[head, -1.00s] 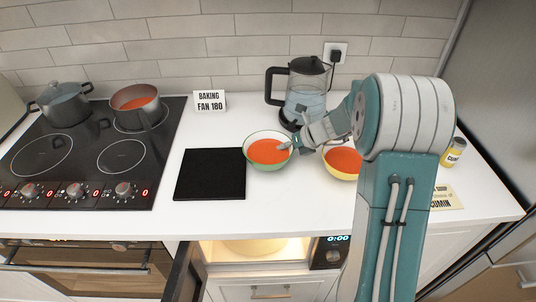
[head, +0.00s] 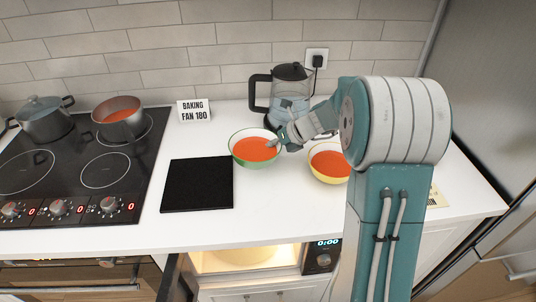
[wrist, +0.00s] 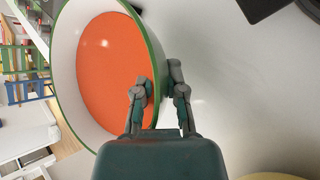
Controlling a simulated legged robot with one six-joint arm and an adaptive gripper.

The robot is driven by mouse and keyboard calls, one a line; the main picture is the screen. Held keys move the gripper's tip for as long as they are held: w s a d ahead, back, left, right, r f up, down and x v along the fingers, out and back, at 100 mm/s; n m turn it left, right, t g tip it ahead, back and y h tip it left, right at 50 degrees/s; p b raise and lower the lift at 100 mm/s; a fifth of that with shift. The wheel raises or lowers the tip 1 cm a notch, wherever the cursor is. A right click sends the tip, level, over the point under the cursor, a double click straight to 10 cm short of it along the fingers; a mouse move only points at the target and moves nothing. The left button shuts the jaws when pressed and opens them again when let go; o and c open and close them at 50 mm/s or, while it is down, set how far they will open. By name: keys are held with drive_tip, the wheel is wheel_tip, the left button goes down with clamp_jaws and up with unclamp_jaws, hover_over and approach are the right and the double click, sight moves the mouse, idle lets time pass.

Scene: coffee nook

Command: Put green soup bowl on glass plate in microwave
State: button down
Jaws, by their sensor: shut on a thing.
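The green soup bowl (head: 235,152), white inside with a green rim and full of orange soup, is on or just above the white counter. It also shows in the wrist view (wrist: 68,60). My gripper (head: 277,143) is shut on the bowl's right rim; in the wrist view its fingers (wrist: 158,92) straddle the rim, one inside and one outside. The microwave (head: 318,257) sits below the counter, lit inside, its dark door (head: 172,280) swung open. A pale round glass plate (head: 245,257) shows partly inside it; the counter edge hides the rest.
A yellow bowl of soup (head: 325,176) stands right of the green bowl, partly behind my arm. A kettle (head: 289,95) stands behind. A black board (head: 197,185) lies to the left, near the stove (head: 75,170). The counter's front strip is clear.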

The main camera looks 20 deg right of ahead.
drive_tip(key=s+r, duration=0.4)
drive_tip(key=r, duration=0.1)
drive_tip(key=shift+s+a+r, duration=0.1)
drive_tip(key=shift+s+r, duration=0.15)
drive_tip(key=shift+s, duration=0.05)
drive_tip(key=s+r, duration=0.3)
drive_tip(key=s, duration=0.6)
drive_tip(key=shift+a+r, duration=0.15)
drive_tip(key=shift+r, duration=0.15)
